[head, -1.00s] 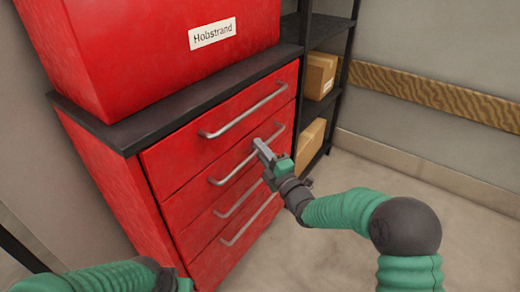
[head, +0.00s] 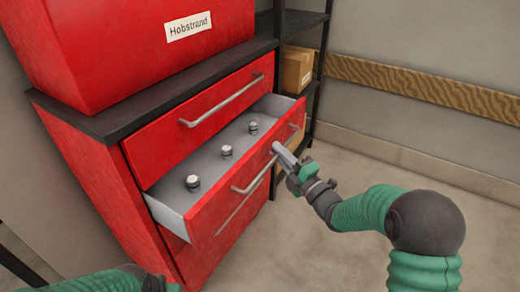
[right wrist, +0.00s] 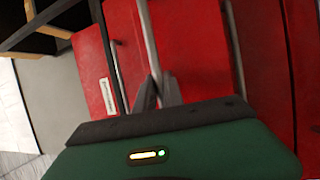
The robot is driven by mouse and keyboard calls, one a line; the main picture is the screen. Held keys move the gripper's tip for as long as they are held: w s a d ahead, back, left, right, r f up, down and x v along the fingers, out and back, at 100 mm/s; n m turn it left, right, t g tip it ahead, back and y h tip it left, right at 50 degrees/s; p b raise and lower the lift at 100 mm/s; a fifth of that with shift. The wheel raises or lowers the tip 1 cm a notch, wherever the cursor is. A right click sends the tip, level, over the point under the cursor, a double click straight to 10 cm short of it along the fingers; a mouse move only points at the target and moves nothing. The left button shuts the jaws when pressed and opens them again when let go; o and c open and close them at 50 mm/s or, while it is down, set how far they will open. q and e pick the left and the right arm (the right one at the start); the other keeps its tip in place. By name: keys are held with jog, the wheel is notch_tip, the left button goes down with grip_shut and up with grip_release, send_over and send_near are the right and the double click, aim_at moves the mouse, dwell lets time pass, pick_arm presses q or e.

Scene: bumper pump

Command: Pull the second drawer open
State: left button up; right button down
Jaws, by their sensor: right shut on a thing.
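The red cabinet (head: 95,165) stands at the left in the head view with several drawers. Its second drawer (head: 225,208) is pulled out well past the others, and its grey inside holds three small metal knob-like parts, one of them at the front left (head: 192,182). My right gripper (head: 277,149) is shut on the second drawer's handle (head: 247,185), toward the handle's right end. The right wrist view also shows the fingers (right wrist: 158,92) on the handle bar (right wrist: 149,40). In the head view, my left arm shows at the bottom left, but its gripper fingers cannot be made out.
The top drawer (head: 170,140) is shut above the open one. A red box labelled Hobstrand (head: 110,50) stands on the cabinet's dark top (head: 100,122). A black shelf (head: 318,60) with a cardboard box (head: 296,70) stands behind. The floor (head: 345,165) at the right is clear.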

jog(key=s+d+b, duration=0.1)
jog(key=s+d, duration=0.7)
jog(key=d, duration=0.3)
jog(key=shift+s+d+f, duration=0.2)
jog(key=shift+s+f, duration=0.05)
jog(key=shift+f, duration=0.05)
jog(key=c, duration=1.7)
grip_release()
jog(key=shift+r, duration=0.15)
jog(key=p+v, duration=0.2)
jog(key=v, duration=1.5)
jog(key=shift+w, duration=0.1)
jog(key=shift+w, duration=0.1)
